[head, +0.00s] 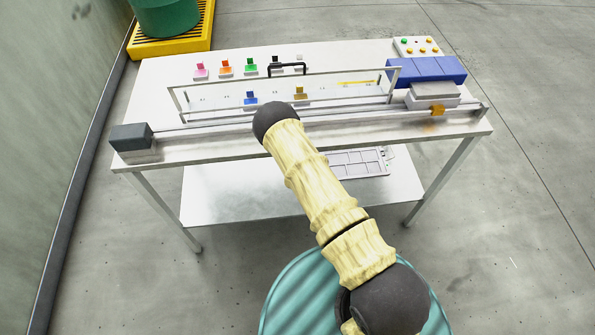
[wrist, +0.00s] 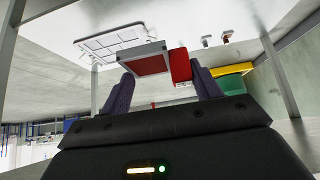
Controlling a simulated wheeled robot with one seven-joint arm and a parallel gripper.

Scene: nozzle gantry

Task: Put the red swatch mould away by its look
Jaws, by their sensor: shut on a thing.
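My gripper (wrist: 162,76) shows in the wrist view with its two dark fingers apart, one on each side of the red swatch mould (wrist: 146,64). The mould is a grey-edged block with a flat red face. A brighter red block (wrist: 180,66) shows against its right side, close to the right finger; I cannot tell whether the two are one piece. A white compartmented tray (wrist: 100,45) lies beyond on the lower shelf; it also shows in the head view (head: 358,163). My gripper and the mould are hidden in the head view.
The table (head: 400,133) carries a rail frame, a blue box (head: 428,70), a dark grey block (head: 131,137) and several small coloured pieces, including a green one (head: 250,66). The lower shelf (head: 225,195) is bare at left. Table legs stand around it.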

